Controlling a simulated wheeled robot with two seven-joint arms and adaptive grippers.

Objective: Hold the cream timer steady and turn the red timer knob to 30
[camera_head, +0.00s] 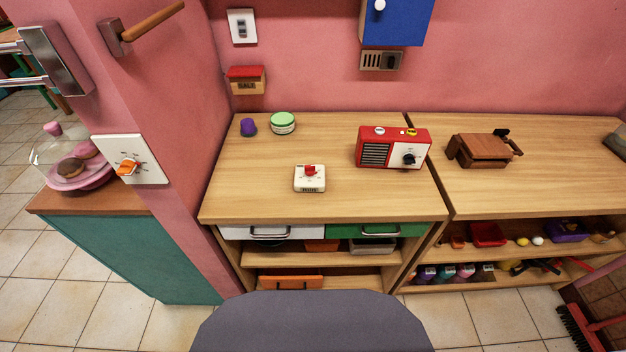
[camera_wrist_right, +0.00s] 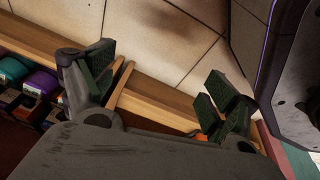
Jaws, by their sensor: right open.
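The cream timer (camera_head: 309,184) sits on the wooden counter, left of centre in the head view. Its red knob (camera_head: 310,170) is on its top. The dial marks are too small to read. No gripper shows in the head view, and nothing touches the timer there. My right gripper (camera_wrist_right: 158,95) shows in the right wrist view with its two fingers wide apart and nothing between them. Shelf edges and floor tiles lie behind it. The timer is not in the wrist view.
A red radio (camera_head: 393,147) stands right of the timer on the counter (camera_head: 250,195). A green-lidded jar (camera_head: 283,123) and a purple cup (camera_head: 248,127) stand at the back left. A brown wooden object (camera_head: 478,151) is farther right. The counter around the timer is clear.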

